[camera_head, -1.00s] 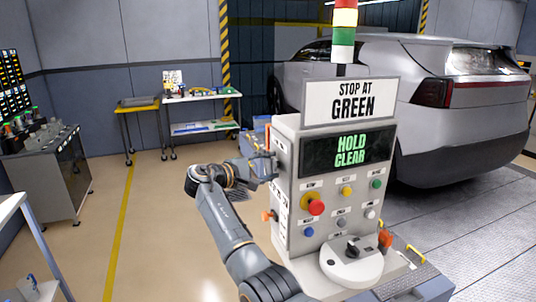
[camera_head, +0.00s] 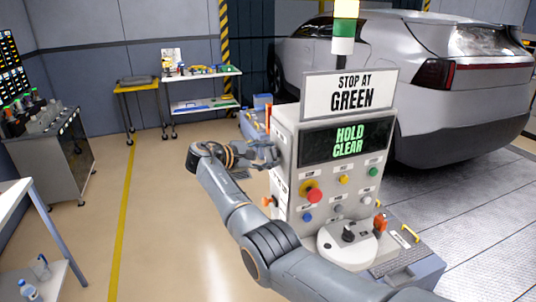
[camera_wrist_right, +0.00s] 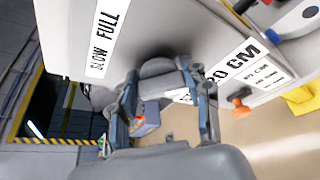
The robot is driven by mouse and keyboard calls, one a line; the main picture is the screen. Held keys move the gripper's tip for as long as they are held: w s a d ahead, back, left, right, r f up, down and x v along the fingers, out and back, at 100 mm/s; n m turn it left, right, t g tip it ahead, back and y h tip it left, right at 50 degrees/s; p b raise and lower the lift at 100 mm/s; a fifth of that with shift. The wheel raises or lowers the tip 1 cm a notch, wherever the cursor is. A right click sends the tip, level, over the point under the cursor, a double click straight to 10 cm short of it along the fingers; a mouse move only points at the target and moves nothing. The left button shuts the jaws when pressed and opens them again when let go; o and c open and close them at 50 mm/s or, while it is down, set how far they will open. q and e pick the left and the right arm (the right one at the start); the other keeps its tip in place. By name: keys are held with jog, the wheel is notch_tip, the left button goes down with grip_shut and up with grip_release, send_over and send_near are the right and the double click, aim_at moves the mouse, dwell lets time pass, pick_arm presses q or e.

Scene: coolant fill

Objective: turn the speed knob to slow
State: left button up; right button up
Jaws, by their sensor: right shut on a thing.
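The control console (camera_head: 285,190) stands in the middle of the head view, its screen (camera_head: 345,142) reading "HOLD CLEAR" in green. My right gripper (camera_head: 270,154) is at the console's left side. In the right wrist view my right gripper (camera_wrist_right: 158,76) is shut on a dark grey round knob (camera_wrist_right: 157,67), the speed knob, on the side panel. A "SLOW FULL" label (camera_wrist_right: 106,40) is beside it. The fingers cover part of the knob, and its pointer position cannot be told. In the head view the knob is hidden. My left gripper is not in view.
An orange knob (camera_wrist_right: 240,104) sticks out near the gripper, by a "20 CM" label (camera_wrist_right: 236,60). The front panel has a red button (camera_head: 314,195) and several smaller ones. A silver car (camera_head: 430,110) stands behind. Open floor (camera_head: 165,220) lies to the left.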

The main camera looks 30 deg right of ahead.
jog(key=shift+f, duration=0.1)
jog(key=o, duration=1.2)
jog(key=shift+c, duration=0.2)
jog(key=v, duration=1.2)
jog(key=shift+w, duration=0.1)
